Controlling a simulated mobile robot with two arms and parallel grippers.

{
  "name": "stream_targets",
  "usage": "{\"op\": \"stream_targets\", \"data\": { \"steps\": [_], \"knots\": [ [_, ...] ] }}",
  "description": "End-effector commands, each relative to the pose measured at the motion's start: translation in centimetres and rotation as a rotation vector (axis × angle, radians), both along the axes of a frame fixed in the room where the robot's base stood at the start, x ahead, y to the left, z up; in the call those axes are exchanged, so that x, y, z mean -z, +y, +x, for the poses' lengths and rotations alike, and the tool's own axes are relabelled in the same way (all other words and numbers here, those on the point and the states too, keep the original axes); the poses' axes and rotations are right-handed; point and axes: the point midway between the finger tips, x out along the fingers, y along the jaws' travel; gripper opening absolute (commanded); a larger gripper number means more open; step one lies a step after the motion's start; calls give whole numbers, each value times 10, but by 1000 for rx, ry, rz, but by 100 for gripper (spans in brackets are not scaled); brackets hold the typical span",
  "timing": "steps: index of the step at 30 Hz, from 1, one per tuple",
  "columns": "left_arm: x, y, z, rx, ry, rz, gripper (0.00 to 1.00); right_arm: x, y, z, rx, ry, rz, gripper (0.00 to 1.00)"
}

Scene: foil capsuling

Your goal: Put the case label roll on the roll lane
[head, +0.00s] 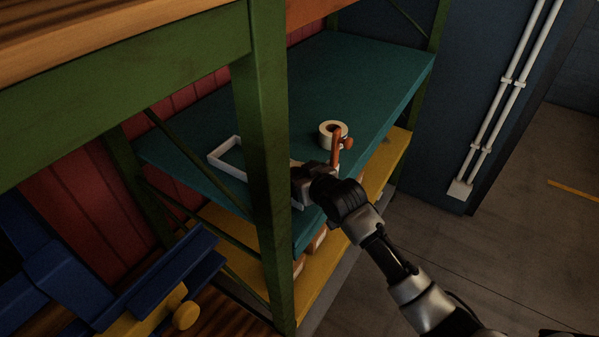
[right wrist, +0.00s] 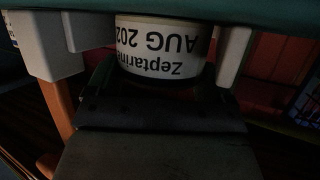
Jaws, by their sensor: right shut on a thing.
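The case label roll (right wrist: 160,48) is white with dark print reading "Zeptarine AUG 202", upside down in the right wrist view. It sits between the fingers of my right gripper (right wrist: 158,50), which is shut on it. The roll's edge is against the teal surface in that view; I cannot tell whether it bears on it. In the head view my right gripper (head: 300,180) is over the teal shelf, behind the green post, and the held roll is hidden. A white rectangular frame (head: 222,168), apparently the roll lane, lies on the shelf, partly behind the post. My left gripper is not in view.
A green post (head: 262,130) rises in front of the shelf. A yellow shelf (head: 385,165) holds boxes below. The teal shelf's back is clear.

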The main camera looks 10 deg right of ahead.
Motion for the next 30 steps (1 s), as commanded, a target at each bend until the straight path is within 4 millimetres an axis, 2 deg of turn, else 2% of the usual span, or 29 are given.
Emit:
{"op": "stream_targets", "data": {
  "steps": [8, 9, 12, 20, 23, 30],
  "knots": [
    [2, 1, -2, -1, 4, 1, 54, 3, 0, 0, 0, -1, 0, 55],
    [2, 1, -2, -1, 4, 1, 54, 3, 0, 0, 0, 0, 0, 89],
    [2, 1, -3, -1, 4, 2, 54, 3, 0, 0, 0, 1, 0, 100],
    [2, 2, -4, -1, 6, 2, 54, 0, -1, -4, -1, 0, -1, 100],
    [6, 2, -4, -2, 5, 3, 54, -4, -6, -15, 0, -1, -1, 100],
    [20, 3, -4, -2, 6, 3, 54, -19, -22, -57, -2, -1, -1, 100]
  ]
}}
